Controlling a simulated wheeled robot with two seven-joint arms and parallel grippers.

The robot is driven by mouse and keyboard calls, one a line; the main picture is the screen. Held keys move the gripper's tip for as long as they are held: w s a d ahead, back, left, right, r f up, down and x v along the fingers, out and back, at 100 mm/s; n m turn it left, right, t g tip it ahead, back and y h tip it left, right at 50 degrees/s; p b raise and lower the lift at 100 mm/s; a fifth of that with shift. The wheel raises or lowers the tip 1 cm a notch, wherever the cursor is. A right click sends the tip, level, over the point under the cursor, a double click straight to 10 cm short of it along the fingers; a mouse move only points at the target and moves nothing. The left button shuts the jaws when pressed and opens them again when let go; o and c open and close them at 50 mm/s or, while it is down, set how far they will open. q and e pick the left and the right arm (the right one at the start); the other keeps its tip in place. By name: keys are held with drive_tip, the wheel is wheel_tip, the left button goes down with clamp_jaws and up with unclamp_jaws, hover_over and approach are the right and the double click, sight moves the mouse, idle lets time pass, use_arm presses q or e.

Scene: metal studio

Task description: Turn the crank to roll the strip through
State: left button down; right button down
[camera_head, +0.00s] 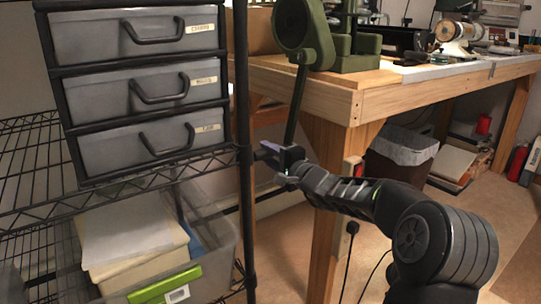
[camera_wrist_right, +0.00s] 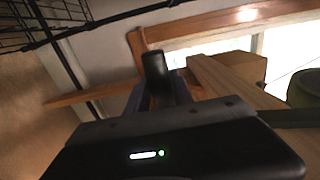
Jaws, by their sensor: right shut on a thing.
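The green rolling mill (camera_head: 310,32) stands on the corner of the wooden bench at the top of the head view. Its long dark crank arm (camera_head: 296,105) hangs down past the bench edge. My right gripper (camera_head: 278,157) is at the lower end of the crank arm, shut on the dark crank handle. In the right wrist view the black handle (camera_wrist_right: 154,68) stands up between the fingers of my right gripper (camera_wrist_right: 158,94). The strip cannot be made out in either view. My left gripper is out of view.
A black wire shelf (camera_head: 215,160) with grey drawers (camera_head: 140,90) stands close to the left of my right gripper. The wooden bench (camera_head: 400,98) and its leg are just behind and right. A lined waste bin (camera_head: 400,155) sits under the bench.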

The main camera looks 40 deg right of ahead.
drive_tip(key=shift+s+d+f+h, duration=0.3)
drive_tip(key=shift+s+d+f, duration=0.25)
drive_tip(key=shift+s+f, duration=0.1)
drive_tip(key=s, duration=0.8)
drive_tip(key=shift+s+a+f, duration=0.2)
drive_tip(key=shift+s, duration=0.15)
drive_tip(key=s+r, duration=0.3)
drive_tip(key=s, duration=0.5)
drive_tip(key=shift+a+p, duration=0.35)
drive_tip(key=shift+a, duration=0.05)
